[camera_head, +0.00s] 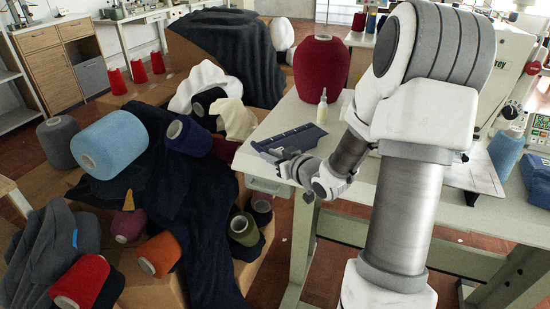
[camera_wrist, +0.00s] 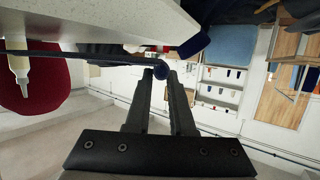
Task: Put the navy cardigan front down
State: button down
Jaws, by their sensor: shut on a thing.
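The navy cardigan front (camera_head: 291,138) is a flat dark blue panel over the near left corner of the pale table (camera_head: 262,186). My gripper (camera_head: 280,156) is at its near edge, small and partly hidden by my wrist in the head view. In the wrist view, which is upside down, my fingertips (camera_wrist: 161,73) are closed on the rounded end of the panel. The panel (camera_wrist: 70,54) shows there edge-on as a thin dark strip, apparently with a gap between it and the tabletop (camera_wrist: 95,18).
A glue-like bottle (camera_head: 322,106) and a large dark red cone (camera_head: 321,68) stand behind the panel. A sewing machine (camera_head: 504,75) and a blue cone (camera_head: 505,150) are at right. Boxes with yarn cones, including a light blue one (camera_head: 109,145), and dark cloth (camera_head: 205,200) crowd the left.

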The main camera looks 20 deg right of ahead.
notch_tip(320, 180, up, 7)
jog(key=a+p, duration=0.1)
jog(key=p, duration=0.2)
jog(key=s+a+f+n+y, duration=0.15)
jog(key=s+a, duration=0.25)
jog(key=a, duration=0.7)
notch_tip(320, 180, up, 17)
jog(key=p, duration=1.7)
notch_tip(320, 180, down, 11)
jog(key=w+m+h, duration=0.2)
jog(key=m+h, duration=0.1)
jog(key=h, duration=0.1)
jog(key=shift+w+r+m, duration=0.15)
jog(key=shift+w+m, duration=0.2)
jog(key=shift+d, duration=0.1)
